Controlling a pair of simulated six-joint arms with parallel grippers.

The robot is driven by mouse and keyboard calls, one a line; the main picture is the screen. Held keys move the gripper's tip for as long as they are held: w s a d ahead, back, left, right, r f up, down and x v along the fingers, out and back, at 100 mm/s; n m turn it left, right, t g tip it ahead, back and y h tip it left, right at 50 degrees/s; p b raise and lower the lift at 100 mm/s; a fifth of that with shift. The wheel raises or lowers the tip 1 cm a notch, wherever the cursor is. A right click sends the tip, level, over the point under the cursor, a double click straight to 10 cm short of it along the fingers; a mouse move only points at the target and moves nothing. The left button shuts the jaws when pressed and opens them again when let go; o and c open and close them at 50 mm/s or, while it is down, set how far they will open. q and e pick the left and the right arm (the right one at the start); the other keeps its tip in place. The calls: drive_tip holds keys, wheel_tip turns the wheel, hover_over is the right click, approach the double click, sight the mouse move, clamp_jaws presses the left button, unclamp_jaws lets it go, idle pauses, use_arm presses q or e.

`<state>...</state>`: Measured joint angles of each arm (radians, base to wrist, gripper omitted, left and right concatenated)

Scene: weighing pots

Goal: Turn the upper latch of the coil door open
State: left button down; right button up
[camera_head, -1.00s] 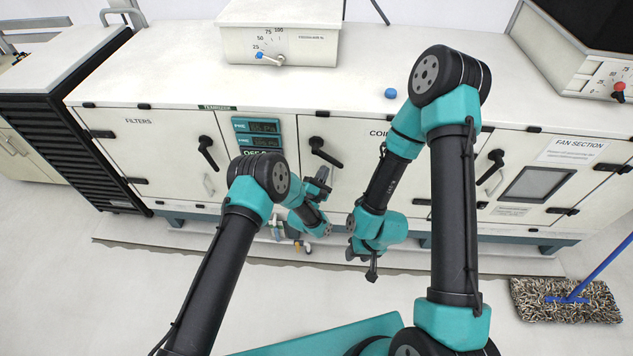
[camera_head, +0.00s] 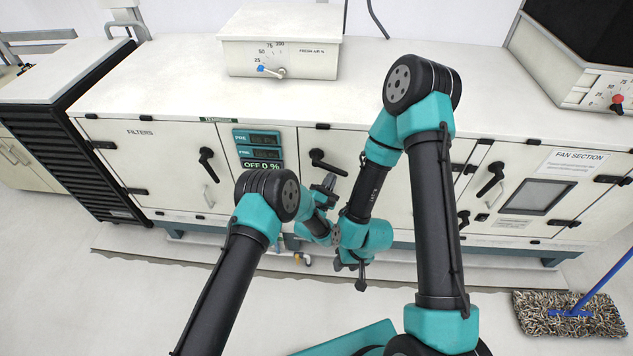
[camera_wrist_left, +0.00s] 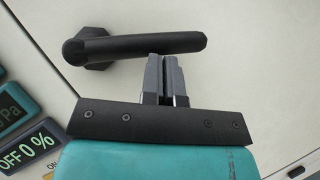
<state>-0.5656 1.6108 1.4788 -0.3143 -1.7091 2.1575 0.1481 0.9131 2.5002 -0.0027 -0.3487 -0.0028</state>
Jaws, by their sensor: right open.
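The coil door (camera_head: 345,140) is the pale middle door, closed, its label mostly hidden behind my right arm. Its upper latch (camera_head: 327,162) is a black lever near the door's left edge, sloping down to the right. In the left wrist view the latch (camera_wrist_left: 140,46) lies across the top, pivot at left. My left gripper (camera_wrist_left: 166,62) has its fingers together, tips at the lower edge of the lever's right half; contact cannot be told. In the head view the left gripper (camera_head: 328,183) is just below the latch. My right gripper (camera_head: 361,277) is open and empty, low before the unit.
The display panel (camera_head: 258,150) is left of the coil door, reading OFF 0 %. The filters door latch (camera_head: 207,165) and fan section latch (camera_head: 490,180) flank it. My right arm crosses in front of the coil door. A mop (camera_head: 570,315) lies on the floor at right.

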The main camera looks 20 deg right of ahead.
use_arm(q)
drive_tip(key=shift+s+d+r, duration=0.25)
drive_tip(key=shift+d+r, duration=0.45)
drive_tip(key=v, duration=1.2)
drive_tip(key=shift+a, duration=0.15)
